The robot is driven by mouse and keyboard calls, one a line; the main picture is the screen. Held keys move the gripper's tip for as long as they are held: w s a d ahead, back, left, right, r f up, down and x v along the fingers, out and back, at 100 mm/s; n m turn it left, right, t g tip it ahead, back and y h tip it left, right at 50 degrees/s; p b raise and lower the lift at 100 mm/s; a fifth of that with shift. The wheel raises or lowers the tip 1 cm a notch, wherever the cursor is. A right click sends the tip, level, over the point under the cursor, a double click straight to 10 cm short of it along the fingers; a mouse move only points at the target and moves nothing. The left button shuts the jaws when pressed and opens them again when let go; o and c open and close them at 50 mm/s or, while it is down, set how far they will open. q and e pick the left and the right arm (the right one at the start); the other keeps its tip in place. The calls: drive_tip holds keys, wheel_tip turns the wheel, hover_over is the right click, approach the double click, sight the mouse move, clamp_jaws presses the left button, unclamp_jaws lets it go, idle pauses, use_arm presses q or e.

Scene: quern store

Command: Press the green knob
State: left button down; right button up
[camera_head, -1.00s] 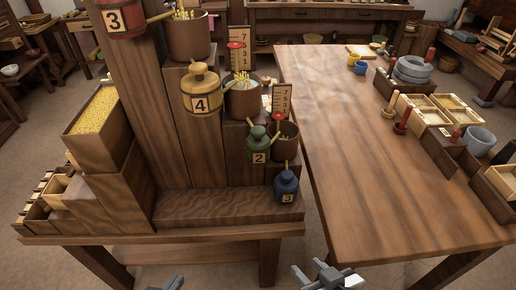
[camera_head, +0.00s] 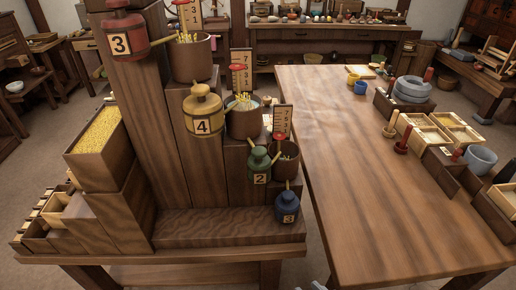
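A green canister (camera_head: 259,166) labelled 2 stands on a low step of the wooden stepped stand, with a rounded green knob (camera_head: 259,151) on its top. A brown cup (camera_head: 284,163) with a red-topped stick is close behind it to the right. My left gripper is out of view.
A red canister (camera_head: 124,36) labelled 3 is on the highest step. A box of yellow grain (camera_head: 97,140) stands at left. A long wooden table (camera_head: 375,190) at right has a wide clear middle and trays (camera_head: 428,134) along its right side.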

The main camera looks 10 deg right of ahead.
clamp_jaws()
idle(1.5)
